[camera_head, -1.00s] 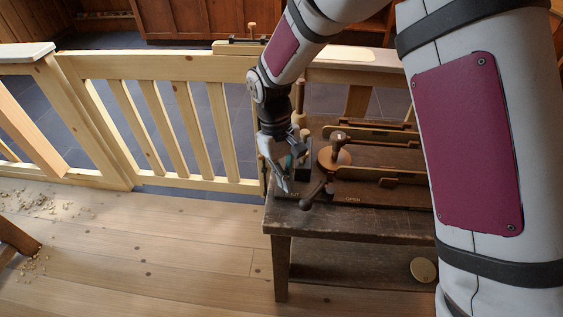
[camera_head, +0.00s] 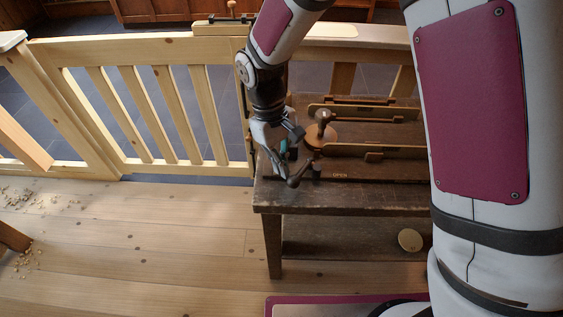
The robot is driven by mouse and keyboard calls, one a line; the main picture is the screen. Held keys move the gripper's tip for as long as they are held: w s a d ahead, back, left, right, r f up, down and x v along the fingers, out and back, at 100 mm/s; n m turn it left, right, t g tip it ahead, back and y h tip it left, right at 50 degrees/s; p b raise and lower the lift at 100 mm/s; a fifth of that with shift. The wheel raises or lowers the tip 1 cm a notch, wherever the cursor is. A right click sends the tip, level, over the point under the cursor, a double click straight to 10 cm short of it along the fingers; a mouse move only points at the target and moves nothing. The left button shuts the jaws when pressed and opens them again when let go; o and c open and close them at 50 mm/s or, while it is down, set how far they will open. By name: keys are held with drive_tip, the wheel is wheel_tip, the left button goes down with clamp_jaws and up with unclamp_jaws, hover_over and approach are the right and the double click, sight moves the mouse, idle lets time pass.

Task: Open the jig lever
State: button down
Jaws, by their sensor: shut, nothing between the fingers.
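The jig lever (camera_head: 293,181) is a dark arm with a rounded knob, hanging toward the front left corner of the dark wooden bench (camera_head: 340,202). It sits beside a round brown disc with an upright knob (camera_head: 322,131). The word OPEN is marked on the bench to the right of the lever. My gripper (camera_head: 279,172) points down just left of the lever, its fingers shut with nothing held. Its tips are very close to the lever knob; I cannot tell whether they touch. My gripper and wrist hide the bench's back left part.
Wooden rails (camera_head: 375,151) stand on the bench to the right. A pale slatted gate (camera_head: 150,110) closes off the back left. A round disc (camera_head: 410,240) lies on the lower shelf. Shavings (camera_head: 30,198) litter the floor at left; the floor before the bench is clear.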

sight(294, 176)
drive_tip(key=shift+s+d+n, duration=0.15)
drive_tip(key=shift+s+n, duration=0.1)
drive_tip(key=shift+n, duration=0.15)
drive_tip(key=shift+s+d+n+h+p, duration=0.45)
drive_tip(key=shift+s+n+p, duration=0.2)
drive_tip(key=shift+n, duration=0.55)
drive_tip(key=n, duration=0.1)
drive_tip(key=s+d+n+t, duration=0.1)
drive_tip(key=shift+s+d+n+p, duration=0.15)
drive_tip(key=shift+d+n+p, duration=0.1)
drive_tip(key=shift+n+p, duration=0.15)
drive_tip(key=n, duration=0.1)
drive_tip(key=d+n, duration=0.1)
drive_tip(key=shift+s+d+n+t, duration=0.3)
drive_tip(key=shift+s+t, duration=0.1)
drive_tip(key=shift+s+d+n+t+p, duration=0.1)
drive_tip(key=shift+d+n+t+p, duration=0.1)
drive_tip(key=shift+d+n, duration=0.5)
drive_tip(key=shift+s+d+n+t+p, duration=0.15)
drive_tip(key=shift+d+n, duration=0.25)
drive_tip(key=shift+n, duration=0.6)
